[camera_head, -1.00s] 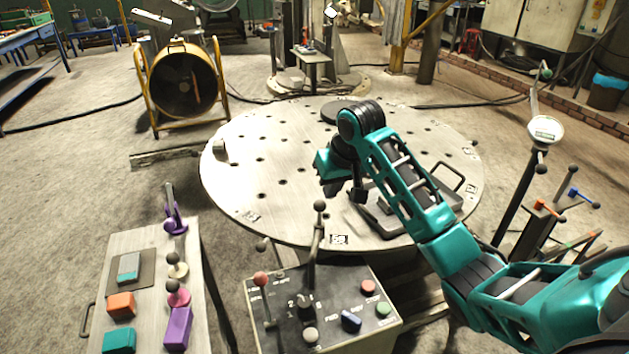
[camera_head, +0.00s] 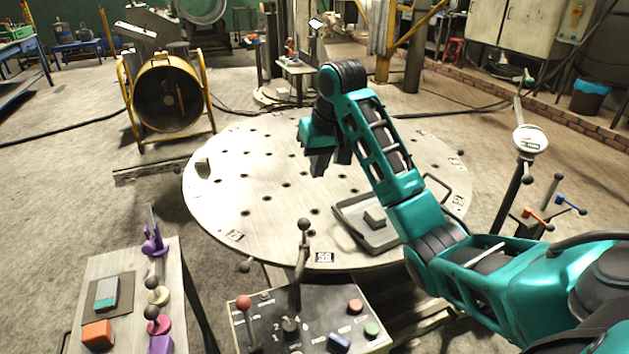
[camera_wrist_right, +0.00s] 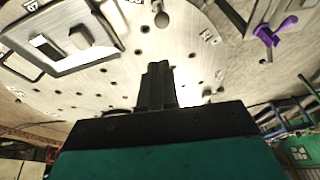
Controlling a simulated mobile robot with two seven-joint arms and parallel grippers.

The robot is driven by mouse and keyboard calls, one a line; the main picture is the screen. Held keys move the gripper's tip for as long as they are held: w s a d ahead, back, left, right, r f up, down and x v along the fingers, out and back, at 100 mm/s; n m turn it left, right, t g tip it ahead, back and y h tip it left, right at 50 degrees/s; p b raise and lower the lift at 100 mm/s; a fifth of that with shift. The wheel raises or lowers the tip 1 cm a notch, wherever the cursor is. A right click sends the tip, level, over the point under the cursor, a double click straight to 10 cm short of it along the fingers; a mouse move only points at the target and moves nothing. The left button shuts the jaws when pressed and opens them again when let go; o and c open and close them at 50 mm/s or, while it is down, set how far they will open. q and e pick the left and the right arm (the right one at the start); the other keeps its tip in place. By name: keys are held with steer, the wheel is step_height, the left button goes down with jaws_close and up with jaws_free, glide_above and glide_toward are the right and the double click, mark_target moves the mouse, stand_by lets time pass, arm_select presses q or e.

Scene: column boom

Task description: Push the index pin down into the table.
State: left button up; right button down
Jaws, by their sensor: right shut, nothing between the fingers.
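A dark ball-headed knob (camera_head: 245,266) sits low at the table's near edge and may be the index pin; I cannot tell for sure, nor how deep it sits. The round steel table (camera_head: 250,210) has rows of dark holes and printed number tags at its rim. My right gripper (camera_head: 322,168) is above the middle of the table, apart from the knob. In the right wrist view its dark fingers (camera_wrist_right: 157,84) are together and hold nothing. A ball knob (camera_wrist_right: 161,20) shows beyond them there; I cannot tell which knob it is. My left gripper is out of view.
A control box (camera_head: 315,315) with a tall ball-topped lever (camera_head: 304,226) stands in front of the table. A tray (camera_head: 352,232) with a dark block lies on the table's right side. A side bench (camera_head: 120,268) holds coloured parts. A dial post (camera_head: 530,140) stands right.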

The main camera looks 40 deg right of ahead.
mark_target(305, 218)
steer(key=x, duration=0.8)
steer(key=s+x, duration=0.1)
steer(key=x, duration=0.3)
steer(key=shift+w+a+f, duration=0.1)
steer(key=shift+a+f, duration=0.2)
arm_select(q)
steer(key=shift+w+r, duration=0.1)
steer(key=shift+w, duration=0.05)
arm_select(e)
steer(key=shift+w+f, duration=0.1)
steer(key=shift+f, duration=0.4)
